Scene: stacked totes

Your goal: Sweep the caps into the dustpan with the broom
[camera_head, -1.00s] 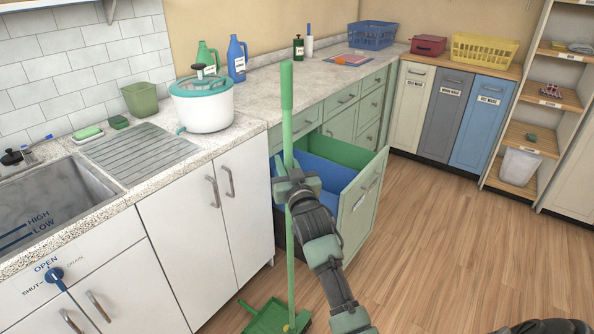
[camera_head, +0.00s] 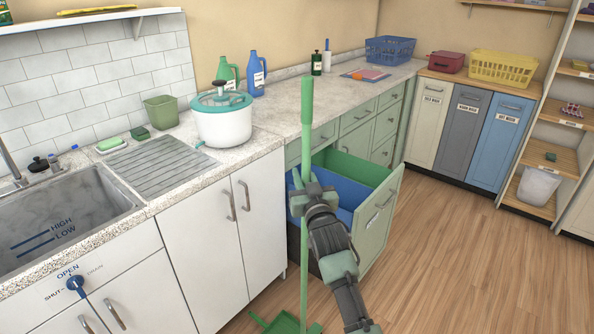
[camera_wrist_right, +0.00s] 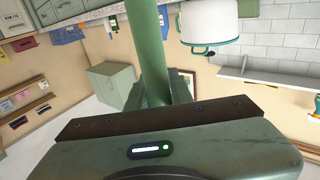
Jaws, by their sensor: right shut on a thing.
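My right gripper (camera_head: 308,192) is shut on a long green handle (camera_head: 307,125), which stands nearly upright in front of the open drawer. The handle's lower end runs down to a green dustpan (camera_head: 284,324) on the floor, partly cut off by the bottom edge of the head view. I cannot tell whether the handle is joined to the dustpan or is the broom's. In the right wrist view the handle (camera_wrist_right: 148,45) rises from behind the gripper body, and the fingers are mostly hidden. No caps and no broom head show. My left gripper is out of view.
An open green drawer (camera_head: 379,215) with a blue bin (camera_head: 340,190) juts out behind the handle. The white sink cabinets (camera_head: 215,240) stand to the left, under the counter. Sorting bins (camera_head: 461,130) and shelves line the back right. The wooden floor (camera_head: 460,260) at right is clear.

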